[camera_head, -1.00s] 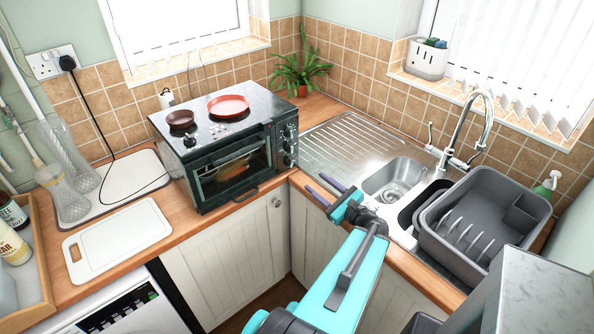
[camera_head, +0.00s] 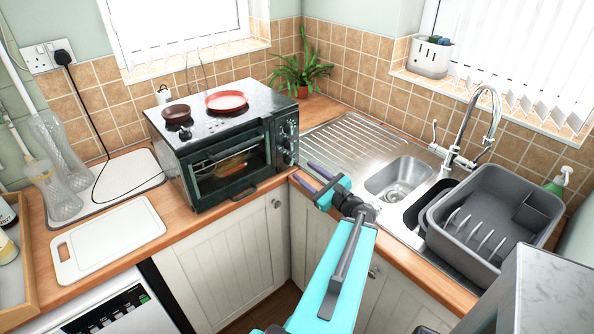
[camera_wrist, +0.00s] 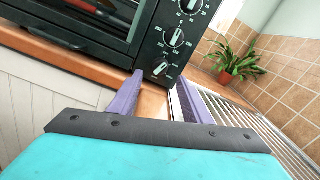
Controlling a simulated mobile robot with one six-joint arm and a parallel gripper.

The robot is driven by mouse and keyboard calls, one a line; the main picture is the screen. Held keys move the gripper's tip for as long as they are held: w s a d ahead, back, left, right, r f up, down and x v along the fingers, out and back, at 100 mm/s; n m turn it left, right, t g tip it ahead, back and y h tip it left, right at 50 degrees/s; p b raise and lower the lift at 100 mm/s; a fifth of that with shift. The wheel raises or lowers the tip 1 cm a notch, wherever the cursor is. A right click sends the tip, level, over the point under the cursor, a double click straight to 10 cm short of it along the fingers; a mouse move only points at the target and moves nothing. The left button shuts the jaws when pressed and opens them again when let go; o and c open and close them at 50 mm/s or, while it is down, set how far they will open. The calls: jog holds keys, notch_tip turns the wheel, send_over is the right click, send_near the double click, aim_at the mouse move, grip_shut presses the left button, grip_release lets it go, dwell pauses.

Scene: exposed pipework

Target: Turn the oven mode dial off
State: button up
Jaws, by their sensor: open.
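The oven (camera_head: 230,150) is a dark countertop oven with a glass door, standing at the counter corner. Its control panel has three dials in a column, seen in the wrist view: an upper dial (camera_wrist: 190,6), a middle dial (camera_wrist: 175,38) and a lower dial (camera_wrist: 160,69). I cannot tell from the markings which is the mode dial. My gripper (camera_head: 314,177) is open and empty, in front of and to the right of the panel. In the wrist view its purple fingers (camera_wrist: 161,82) lie just below the lower dial, apart from it.
The oven door handle (camera_head: 232,194) juts forward. To the right are the sink (camera_head: 398,175), tap and grey dish rack (camera_head: 490,220). A potted plant (camera_head: 298,72) stands behind.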

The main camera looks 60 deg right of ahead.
aim_at(293, 163)
jog(key=shift+p+x, duration=0.85)
jog(key=shift+x, duration=1.9)
jog(key=shift+c, duration=0.4)
jog(key=c, duration=1)
jog(key=shift+o, duration=0.2)
jog(key=n+b, duration=0.1)
jog(key=b, duration=0.2)
jog(key=shift+f, duration=0.15)
jog(key=n+b, duration=0.3)
jog(key=b, duration=0.2)
jog(key=shift+n+b, duration=0.3)
jog(key=shift+b, duration=0.35)
jog(key=o, duration=1)
